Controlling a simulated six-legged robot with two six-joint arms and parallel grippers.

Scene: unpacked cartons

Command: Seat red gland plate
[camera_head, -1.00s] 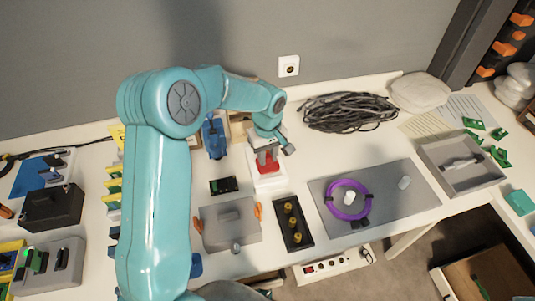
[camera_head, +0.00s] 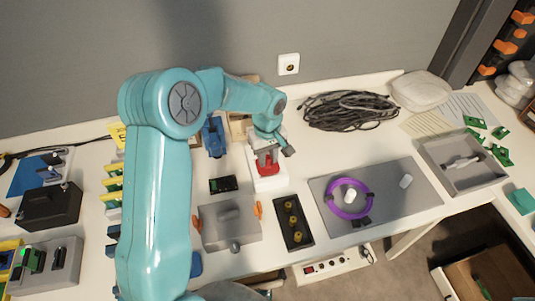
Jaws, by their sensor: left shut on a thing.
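The red gland plate (camera_head: 267,168) is at the middle of the table, on or just over a white block-shaped holder (camera_head: 269,184). My left gripper (camera_head: 267,154) points down from above and is shut on the red plate. The gripper hides the plate's upper part. I cannot tell whether the plate touches the holder all around. My right gripper is not in view.
A grey box with orange clips (camera_head: 230,224) and a dark tray with yellow knobs (camera_head: 292,222) stand in front. A purple ring (camera_head: 348,213) lies on a grey mat (camera_head: 405,206) at right. Black cable (camera_head: 347,110) is coiled behind. A grey bin (camera_head: 462,178) is farther right.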

